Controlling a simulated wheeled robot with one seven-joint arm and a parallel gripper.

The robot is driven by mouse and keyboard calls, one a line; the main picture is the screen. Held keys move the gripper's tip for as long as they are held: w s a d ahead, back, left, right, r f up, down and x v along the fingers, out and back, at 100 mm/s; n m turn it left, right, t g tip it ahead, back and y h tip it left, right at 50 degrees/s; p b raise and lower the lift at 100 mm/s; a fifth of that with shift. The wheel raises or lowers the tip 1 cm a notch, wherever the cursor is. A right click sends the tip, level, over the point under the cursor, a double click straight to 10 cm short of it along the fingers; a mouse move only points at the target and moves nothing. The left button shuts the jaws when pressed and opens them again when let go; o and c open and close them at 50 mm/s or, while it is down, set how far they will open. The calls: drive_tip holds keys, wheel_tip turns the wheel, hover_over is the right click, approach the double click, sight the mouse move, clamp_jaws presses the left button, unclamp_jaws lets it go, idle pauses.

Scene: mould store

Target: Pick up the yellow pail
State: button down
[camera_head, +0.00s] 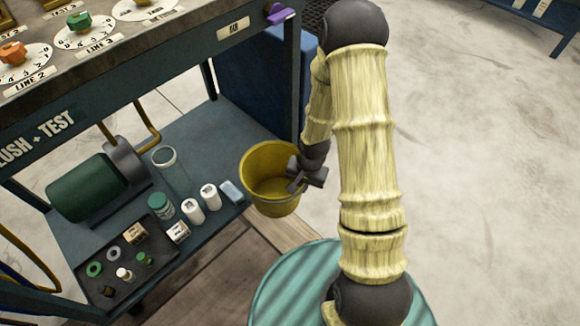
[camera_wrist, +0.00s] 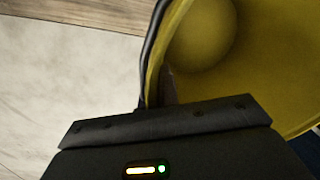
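The yellow pail (camera_head: 258,156) is at the right front corner of the cart's lower shelf, its open mouth facing up. Whether its base rests on the shelf or hangs clear cannot be told. My gripper (camera_head: 296,178) is at the pail's right rim. In the wrist view the pail (camera_wrist: 278,62) fills the upper right, and I look into its inside. One dark finger shows inside the wall and a dark strip runs along the outside. The fingers look close together on the wall, though their tips are mostly hidden.
The lower shelf (camera_head: 205,130) holds a green motor (camera_head: 88,187), a glass cylinder (camera_head: 172,172), white bottles (camera_head: 210,196), a light blue block (camera_head: 231,191) and a dark parts tray (camera_head: 152,232). The cart's upper deck (camera_head: 190,52) overhangs it.

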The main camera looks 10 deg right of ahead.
drive_tip(key=s+d+p, duration=0.3)
drive_tip(key=s+p, duration=0.3)
drive_tip(key=s, duration=0.4)
drive_tip(key=shift+d, duration=0.35)
drive_tip(key=shift+w, duration=0.1)
